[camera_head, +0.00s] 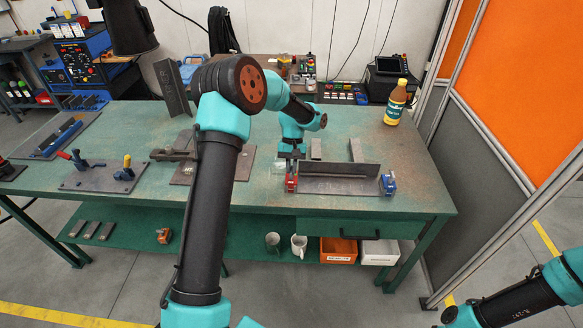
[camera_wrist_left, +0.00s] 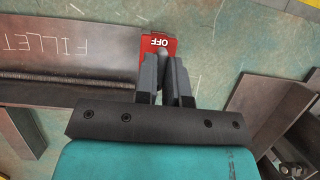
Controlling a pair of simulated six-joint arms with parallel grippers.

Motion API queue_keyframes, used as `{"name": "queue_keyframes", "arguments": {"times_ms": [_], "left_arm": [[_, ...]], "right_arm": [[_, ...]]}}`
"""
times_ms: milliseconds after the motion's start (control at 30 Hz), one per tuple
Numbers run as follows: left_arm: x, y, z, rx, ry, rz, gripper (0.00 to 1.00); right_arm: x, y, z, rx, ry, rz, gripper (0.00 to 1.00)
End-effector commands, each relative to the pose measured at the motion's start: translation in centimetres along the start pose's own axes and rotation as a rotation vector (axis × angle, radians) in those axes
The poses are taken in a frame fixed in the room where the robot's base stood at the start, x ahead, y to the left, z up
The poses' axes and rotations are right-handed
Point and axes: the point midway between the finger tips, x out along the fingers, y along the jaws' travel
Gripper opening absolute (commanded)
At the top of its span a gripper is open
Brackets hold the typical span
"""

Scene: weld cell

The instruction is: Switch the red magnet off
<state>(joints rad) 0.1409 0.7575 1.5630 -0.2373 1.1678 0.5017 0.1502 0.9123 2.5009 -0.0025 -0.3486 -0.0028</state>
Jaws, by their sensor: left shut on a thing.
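The red magnet (camera_head: 291,183) stands at the left end of the steel workpiece (camera_head: 338,180) on the green table. It also shows in the wrist view (camera_wrist_left: 158,43), with a white "OFF" label upside down on its top. My left gripper (camera_head: 291,160) reaches down over the red magnet. In the wrist view, its fingers (camera_wrist_left: 165,72) are closed around a small grey knob on the magnet. The fingers hide most of the knob, so its setting cannot be told.
A blue magnet (camera_head: 388,184) stands at the workpiece's right end. A bottle (camera_head: 396,103) stands at the back right. Fixture plates with clamps (camera_head: 105,172) lie on the left of the table. The right front of the table (camera_head: 425,190) is clear.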

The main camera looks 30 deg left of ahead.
Motion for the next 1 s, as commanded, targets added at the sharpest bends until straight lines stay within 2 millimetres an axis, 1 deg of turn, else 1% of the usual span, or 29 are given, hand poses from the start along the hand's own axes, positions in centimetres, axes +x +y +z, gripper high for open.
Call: {"name": "queue_keyframes", "arguments": {"times_ms": [167,367,1000], "left_arm": [[-0.01,0.03,0.01,0.061,0.000,-0.025,0.00],[-0.04,0.12,0.02,0.180,0.001,-0.073,0.00],[0.00,0.28,0.13,0.730,0.001,-0.295,0.00]], "right_arm": [[0.00,0.00,0.00,0.000,0.000,0.000,0.43],[0.00,0.00,0.00,0.000,0.000,0.000,0.43],[0.00,0.00,0.00,0.000,0.000,0.000,0.43]]}}
